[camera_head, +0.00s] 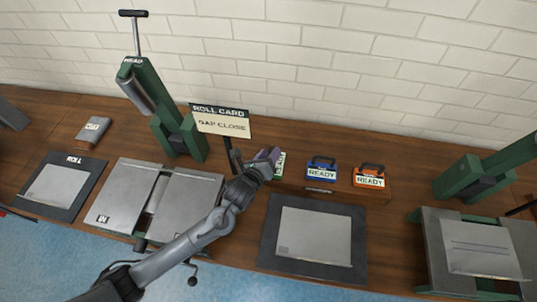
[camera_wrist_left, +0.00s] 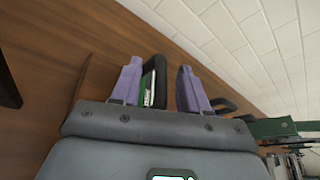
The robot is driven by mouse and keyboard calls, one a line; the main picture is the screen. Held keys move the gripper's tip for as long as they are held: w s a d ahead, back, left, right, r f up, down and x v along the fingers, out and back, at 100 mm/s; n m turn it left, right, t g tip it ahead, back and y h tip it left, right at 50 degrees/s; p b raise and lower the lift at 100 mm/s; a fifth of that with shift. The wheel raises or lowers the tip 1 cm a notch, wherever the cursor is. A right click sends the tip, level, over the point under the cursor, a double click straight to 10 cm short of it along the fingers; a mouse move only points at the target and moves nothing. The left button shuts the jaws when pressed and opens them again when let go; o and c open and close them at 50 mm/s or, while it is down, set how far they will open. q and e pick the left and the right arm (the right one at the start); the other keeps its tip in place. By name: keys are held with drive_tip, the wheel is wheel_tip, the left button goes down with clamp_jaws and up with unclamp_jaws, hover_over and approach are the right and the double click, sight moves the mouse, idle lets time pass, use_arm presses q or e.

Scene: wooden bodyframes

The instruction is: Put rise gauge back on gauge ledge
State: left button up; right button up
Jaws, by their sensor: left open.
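Three small gauges with dark handles stand in a row on a wooden ledge (camera_head: 348,194) by the back wall. The green one (camera_head: 281,166) is partly hidden by my left gripper (camera_head: 268,154); the blue one (camera_head: 321,171) and orange one (camera_head: 369,177) show "READY" labels. I cannot read which is the rise gauge. In the left wrist view, my left gripper (camera_wrist_left: 159,85) is open, its purple fingers apart. The green gauge (camera_wrist_left: 148,88) with its black handle shows between them, closer to the left finger. I cannot tell whether they touch. My right gripper is out of view.
A "ROLL CARD" sign (camera_head: 221,121) reading "GAP CLOSE" stands left of the gripper. A green roller stand (camera_head: 180,137) and grey plates (camera_head: 123,194) are further left. A dark mat with a grey plate (camera_head: 314,236) lies in front; another green machine (camera_head: 470,178) is right.

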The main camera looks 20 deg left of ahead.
use_arm(q)
drive_tip(key=shift+r, duration=0.15)
drive_tip(key=shift+s+r, duration=0.15)
drive_tip(key=shift+s, duration=0.2)
drive_tip(key=p+v, duration=0.1)
drive_tip(key=v, duration=1)
drive_tip(key=shift+p, duration=0.4)
drive_tip(key=shift+s+r, duration=0.1)
drive_tip(key=shift+s, duration=0.05)
